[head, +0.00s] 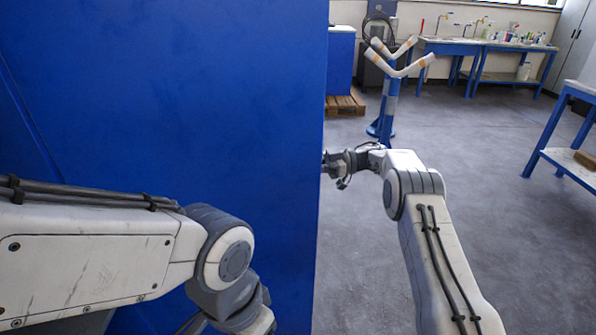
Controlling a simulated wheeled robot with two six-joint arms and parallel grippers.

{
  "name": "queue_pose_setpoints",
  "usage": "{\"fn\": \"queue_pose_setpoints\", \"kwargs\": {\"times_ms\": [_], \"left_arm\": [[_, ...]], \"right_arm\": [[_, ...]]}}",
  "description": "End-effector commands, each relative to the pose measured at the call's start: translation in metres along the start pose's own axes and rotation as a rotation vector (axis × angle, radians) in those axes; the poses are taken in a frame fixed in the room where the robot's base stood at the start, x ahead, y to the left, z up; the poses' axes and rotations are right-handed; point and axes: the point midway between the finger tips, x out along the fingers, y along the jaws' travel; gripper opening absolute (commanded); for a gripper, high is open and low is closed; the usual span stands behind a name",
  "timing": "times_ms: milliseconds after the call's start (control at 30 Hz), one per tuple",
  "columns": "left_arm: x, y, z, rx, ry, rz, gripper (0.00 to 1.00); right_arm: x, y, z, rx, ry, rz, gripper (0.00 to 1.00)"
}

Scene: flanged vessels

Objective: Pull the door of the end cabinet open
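A large flat blue panel (190,90) fills the left half of the head view, close in front of me. It appears to belong to the end cabinet, but I cannot tell whether it is the door or a side wall. No handle shows on it. My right gripper (328,164) is at the panel's right edge, pointing left. Its fingertips are partly hidden by the panel, and I cannot tell whether they touch it or hold anything. My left arm crosses in front of the panel at the lower left; its gripper is below the frame.
A blue post with white, orange-banded arms (388,95) stands on the floor beyond the panel's edge. A wooden pallet (345,103) lies near it. Blue workbenches (485,45) line the back, and another bench (580,90) stands at right. The grey floor (470,170) between is clear.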

Motion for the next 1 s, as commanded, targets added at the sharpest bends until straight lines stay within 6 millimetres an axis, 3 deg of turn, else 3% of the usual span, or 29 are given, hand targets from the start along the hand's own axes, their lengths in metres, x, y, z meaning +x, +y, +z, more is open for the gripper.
{"fn": "queue_pose_setpoints", "kwargs": {"times_ms": [500,533,600,900,1000], "left_arm": [[0.001,0.000,0.000,0.000,0.000,0.000,0.61],[0.001,0.000,0.000,0.000,0.000,0.000,0.61],[0.001,0.000,0.000,0.000,0.000,0.000,0.61],[0.001,0.000,0.000,0.000,0.000,0.000,0.61],[0.002,0.000,0.000,0.000,0.000,0.000,0.61]], "right_arm": [[0.003,0.000,-0.002,-0.002,0.003,-0.017,0.00],[0.004,0.000,-0.002,-0.002,0.003,-0.017,0.27],[0.003,0.000,-0.002,-0.002,0.002,-0.016,0.50],[0.001,0.000,-0.001,-0.001,0.001,-0.013,0.50],[-0.008,-0.001,0.000,-0.001,0.001,-0.008,0.50]]}}
